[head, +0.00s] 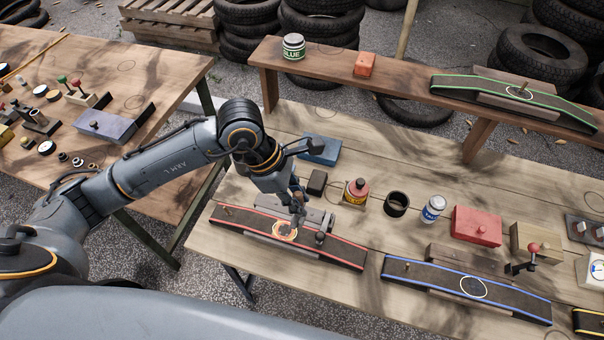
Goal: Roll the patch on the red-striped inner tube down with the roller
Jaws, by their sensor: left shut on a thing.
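The red-striped inner tube (340,250) lies over a grey support near the front left edge of the light wooden bench. A pale ring marks a spot on it, with an orange-toned patch (285,231) inside. My left gripper (298,212) points down just above this spot. It is shut on a small tool, apparently the roller, mostly hidden by the fingers; I cannot tell whether it touches the patch. A small dark upright piece (320,238) stands just right of the fingers at the tube. My right gripper is not in view.
A blue-striped tube (515,300) lies to the right. A raised shelf (400,88) holds a green-striped tube (560,108).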

